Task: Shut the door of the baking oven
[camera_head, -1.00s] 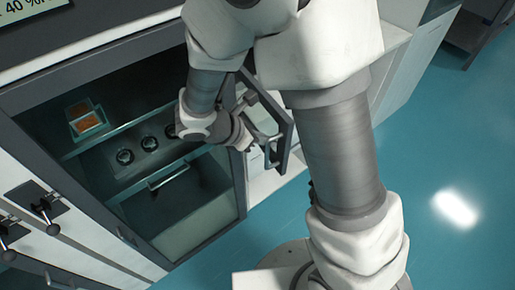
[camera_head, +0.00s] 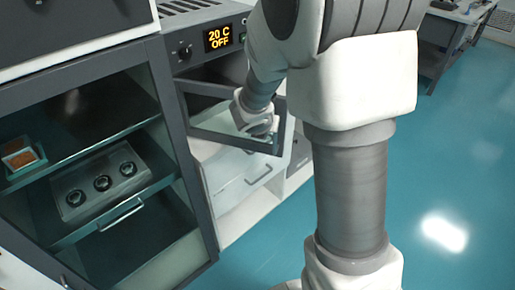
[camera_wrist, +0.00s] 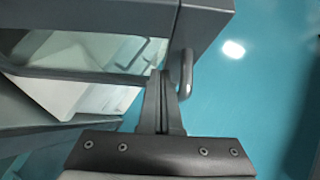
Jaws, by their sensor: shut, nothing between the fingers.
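The baking oven, its display (camera_head: 218,38) reading "20 C OFF", stands right of a glass-fronted cabinet in the head view. Its dark-framed glass door (camera_head: 222,143) stands partly open, out from the oven front. The door's dark frame (camera_wrist: 205,30) and a grey handle (camera_wrist: 187,73) show in the wrist view. My gripper (camera_wrist: 164,75) is shut and empty, its fingertips close beside the handle and the door frame; I cannot tell whether they touch. In the head view my wrist is at the door's free side and the fingertips are hidden.
A drawer (camera_head: 240,180) lies below the oven. Teal floor (camera_head: 465,150) is open at right; a table (camera_head: 445,35) stands at the far right.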

